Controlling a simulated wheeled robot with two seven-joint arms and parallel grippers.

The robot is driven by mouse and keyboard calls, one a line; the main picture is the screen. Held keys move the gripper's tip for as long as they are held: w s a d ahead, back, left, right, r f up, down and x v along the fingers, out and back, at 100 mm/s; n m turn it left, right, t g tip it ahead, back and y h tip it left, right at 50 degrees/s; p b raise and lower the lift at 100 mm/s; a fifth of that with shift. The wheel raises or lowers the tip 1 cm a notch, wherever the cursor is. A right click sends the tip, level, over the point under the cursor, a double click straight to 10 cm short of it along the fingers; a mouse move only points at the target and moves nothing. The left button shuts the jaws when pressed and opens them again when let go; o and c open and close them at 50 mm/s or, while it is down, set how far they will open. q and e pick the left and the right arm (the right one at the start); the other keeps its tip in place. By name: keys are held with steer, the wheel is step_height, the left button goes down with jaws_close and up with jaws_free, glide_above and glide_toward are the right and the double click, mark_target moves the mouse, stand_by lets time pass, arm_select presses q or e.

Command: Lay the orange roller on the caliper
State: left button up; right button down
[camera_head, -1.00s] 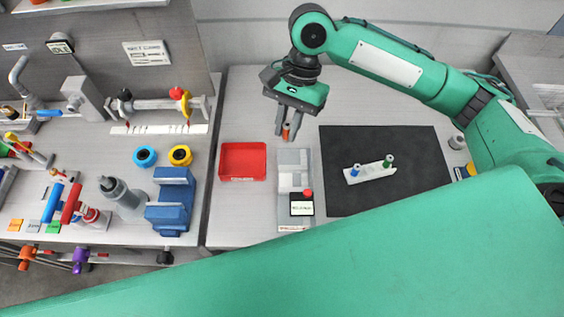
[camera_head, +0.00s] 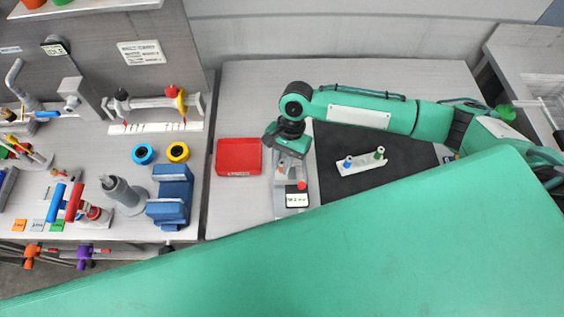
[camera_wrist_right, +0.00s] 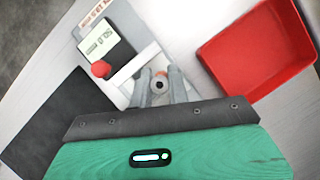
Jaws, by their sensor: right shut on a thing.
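The caliper (camera_head: 297,190) is a long pale grey device with a dark-framed display and a red knob, lying on the bench right of the red tray. In the right wrist view its display (camera_wrist_right: 102,42) and red knob stand left of the fingers. My right gripper (camera_wrist_right: 161,92) is shut on the orange roller (camera_wrist_right: 161,79), which shows a dark hole in its end and some orange at its rim. The fingers point down over the caliper's far part. I cannot tell whether the roller touches the caliper. In the head view the gripper (camera_head: 285,165) hides the roller. My left gripper is out of view.
An empty red tray (camera_head: 238,172) sits close left of the caliper. A black mat (camera_head: 336,143) at right carries a white holder (camera_head: 362,168) with a blue and a green roller. A cluttered tool bench with a blue vise (camera_head: 170,195) stands at left.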

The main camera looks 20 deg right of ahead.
steer(key=shift+f, duration=0.55)
steer(key=shift+f, duration=0.1)
steer(key=c, duration=1.3)
jaws_free()
steer(key=shift+c, duration=0.2)
steer(key=b+v, duration=0.3)
steer(key=v, duration=0.9)
steer(key=shift+s, duration=0.15)
